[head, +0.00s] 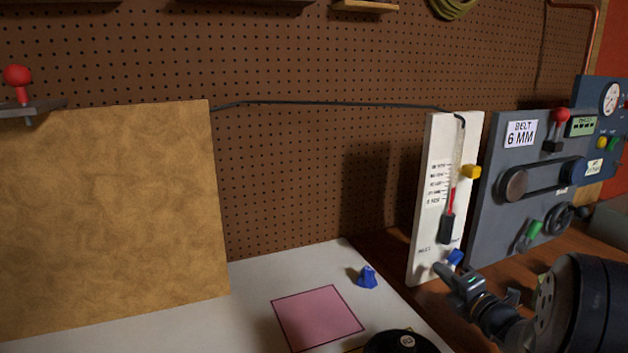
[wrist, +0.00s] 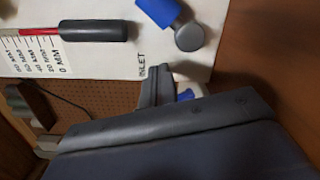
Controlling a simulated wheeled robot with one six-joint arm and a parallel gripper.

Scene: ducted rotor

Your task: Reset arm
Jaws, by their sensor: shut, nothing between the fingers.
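My gripper (head: 441,270) is at the lower right in the head view, in front of the foot of the white gauge board (head: 422,235). Its fingers are together with nothing between them. In the wrist view the shut fingers (wrist: 160,84) point at the board near the word INLET. A blue valve handle (head: 455,257) is close to the fingertips in the head view. The wrist view shows the blue handle (wrist: 157,12) with a grey round knob, apart from the fingers. I cannot tell whether anything touches the board.
The grey belt panel (head: 490,215) with a red-knobbed lever stands right of the gauge board. A blue piece (head: 367,278) lies on the white table (head: 255,285) near a pink square (head: 318,317). A black round thing (head: 400,343) is at the bottom. A tan board (head: 110,210) stands left.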

